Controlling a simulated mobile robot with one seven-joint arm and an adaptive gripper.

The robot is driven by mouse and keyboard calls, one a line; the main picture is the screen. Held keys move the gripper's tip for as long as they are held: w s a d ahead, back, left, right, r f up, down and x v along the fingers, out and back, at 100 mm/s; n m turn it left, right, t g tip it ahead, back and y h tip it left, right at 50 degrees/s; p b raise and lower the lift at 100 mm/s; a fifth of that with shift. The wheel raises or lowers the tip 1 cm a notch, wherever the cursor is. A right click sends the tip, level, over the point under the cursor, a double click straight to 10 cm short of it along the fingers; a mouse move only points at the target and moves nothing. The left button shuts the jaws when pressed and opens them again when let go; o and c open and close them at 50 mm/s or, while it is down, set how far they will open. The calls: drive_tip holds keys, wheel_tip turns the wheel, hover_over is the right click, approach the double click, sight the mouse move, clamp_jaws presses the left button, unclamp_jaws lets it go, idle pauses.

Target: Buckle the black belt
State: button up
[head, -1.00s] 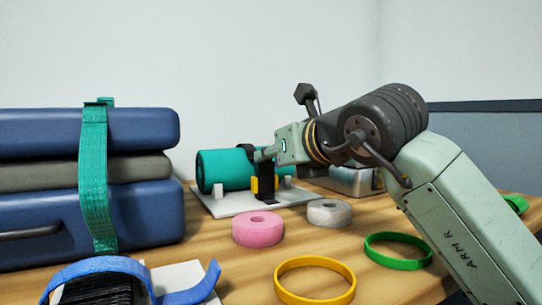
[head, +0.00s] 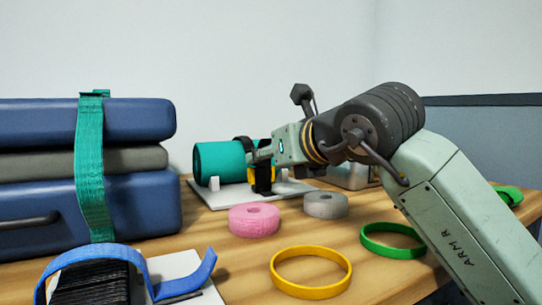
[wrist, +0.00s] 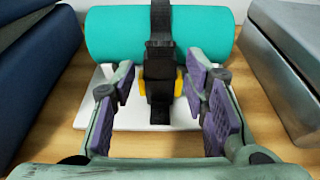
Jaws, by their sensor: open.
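The black belt (wrist: 160,30) runs over a teal roll (wrist: 106,34), which lies on a white board (wrist: 88,118). Its black buckle (wrist: 159,88) sits at the front of the roll with a yellow tab on each side. The upper and lower buckle parts look together; I cannot tell whether they are latched. A short strap end shows below it. My gripper (wrist: 162,90) is open, its purple-padded fingers on either side of the buckle and apart from it. In the head view, my gripper (head: 262,154) partly hides the belt above the buckle (head: 263,182).
A metal box (wrist: 285,70) stands close on the right in the wrist view. Blue cases (head: 135,210) with a green strap stand at left. Pink (head: 254,220) and grey (head: 326,205) rolls, yellow (head: 311,289) and green rings, and a blue strap lie nearer.

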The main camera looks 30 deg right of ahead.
drive_tip(key=v, duration=1.2)
drive_tip(key=shift+s, duration=0.15)
